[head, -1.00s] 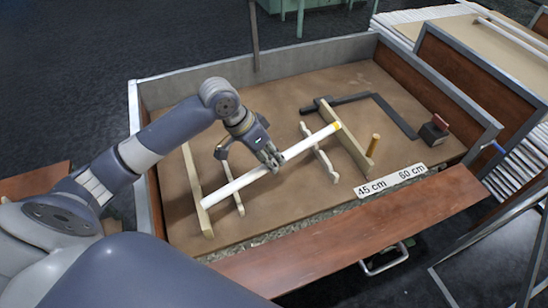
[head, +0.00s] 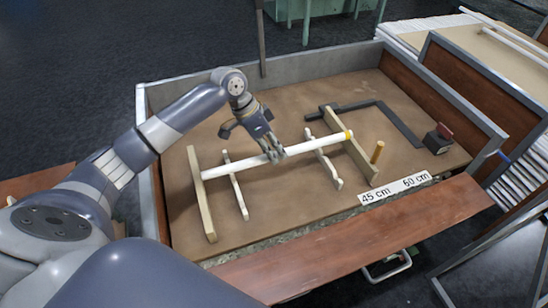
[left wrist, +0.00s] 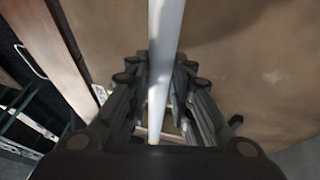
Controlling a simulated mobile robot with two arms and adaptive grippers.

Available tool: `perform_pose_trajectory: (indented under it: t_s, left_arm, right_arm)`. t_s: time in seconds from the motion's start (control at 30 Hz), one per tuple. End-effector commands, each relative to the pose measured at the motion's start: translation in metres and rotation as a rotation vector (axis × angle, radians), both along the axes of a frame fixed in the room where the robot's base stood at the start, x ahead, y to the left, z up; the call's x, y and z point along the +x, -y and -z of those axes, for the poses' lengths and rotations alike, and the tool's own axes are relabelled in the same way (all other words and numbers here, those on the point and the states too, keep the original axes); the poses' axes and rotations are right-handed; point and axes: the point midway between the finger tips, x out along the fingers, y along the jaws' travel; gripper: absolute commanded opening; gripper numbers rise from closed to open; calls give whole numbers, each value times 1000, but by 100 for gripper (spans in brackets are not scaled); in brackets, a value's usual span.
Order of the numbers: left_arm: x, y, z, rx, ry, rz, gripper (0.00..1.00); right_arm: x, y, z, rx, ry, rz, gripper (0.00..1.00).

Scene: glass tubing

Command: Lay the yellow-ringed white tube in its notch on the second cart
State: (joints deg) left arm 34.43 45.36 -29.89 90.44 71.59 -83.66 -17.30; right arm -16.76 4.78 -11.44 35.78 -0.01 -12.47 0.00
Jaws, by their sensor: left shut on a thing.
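The white tube (head: 310,144) with a yellow ring (head: 347,135) at its right end lies across the cart in the head view. My left gripper (head: 273,155) is shut on it near its middle. The tube also shows between the fingers in the left wrist view (left wrist: 163,60). Its left end meets the left wooden bar (head: 202,195), and its ringed end is at the right wooden bar (head: 357,158). Two notched wavy supports, left (head: 236,187) and right (head: 324,160), stand under or close to the tube. I cannot tell whether it sits fully in the notches.
A wooden peg (head: 377,152) stands right of the right bar. A dark angled square (head: 390,115) and a dark block with a red top (head: 438,140) lie farther right. A label reads 45 cm and 60 cm (head: 395,188). Cart walls (head: 310,68) enclose the board.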

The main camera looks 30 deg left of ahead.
Motion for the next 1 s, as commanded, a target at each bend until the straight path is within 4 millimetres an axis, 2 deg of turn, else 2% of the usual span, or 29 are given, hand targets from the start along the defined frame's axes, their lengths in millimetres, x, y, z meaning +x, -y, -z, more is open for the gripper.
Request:
perform_pose_trajectory:
  t_s: [0.1,0.2,0.97,1.0]
  left_arm:
    - [-1,0,22,-1,-5,0,0]
    - [-1,0,33,0,-2,0,0]
    - [0,0,46,1,-1,0,0]
    - [-1,0,46,1,-1,0,30]
  right_arm:
    - [-7,0,0,0,-10,1,28]
    - [-12,-1,0,0,-18,2,28]
    - [-9,-5,-1,6,-13,2,28]
    - [-9,-5,-1,4,-13,2,28]
